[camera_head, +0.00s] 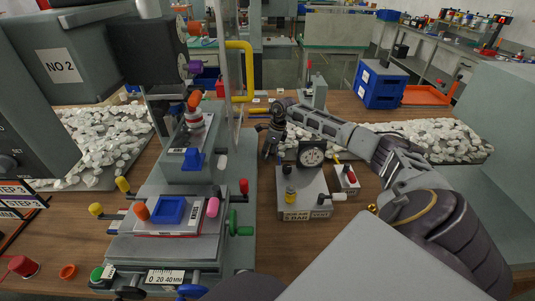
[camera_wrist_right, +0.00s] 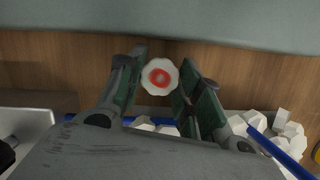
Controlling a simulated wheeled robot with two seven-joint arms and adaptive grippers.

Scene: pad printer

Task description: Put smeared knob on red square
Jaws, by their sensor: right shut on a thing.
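A white knob (camera_wrist_right: 160,77) with a scalloped rim and a smeared red ring on its face sits between the fingers of my right gripper (camera_wrist_right: 163,66) in the right wrist view. The gripper is shut on it. In the head view my right gripper (camera_head: 271,146) is above the table, right of the grey pad printer (camera_head: 180,240) and behind the dial box; the knob cannot be made out there. A red-edged plate (camera_head: 150,232) with a blue square frame (camera_head: 169,210) lies on the printer. I cannot clearly identify the red square. My left gripper is not in view.
White pieces fill trays at left (camera_head: 105,140) and right (camera_head: 435,140). A blue crate (camera_head: 380,85) stands at the back right. A clear upright panel borders the printer.

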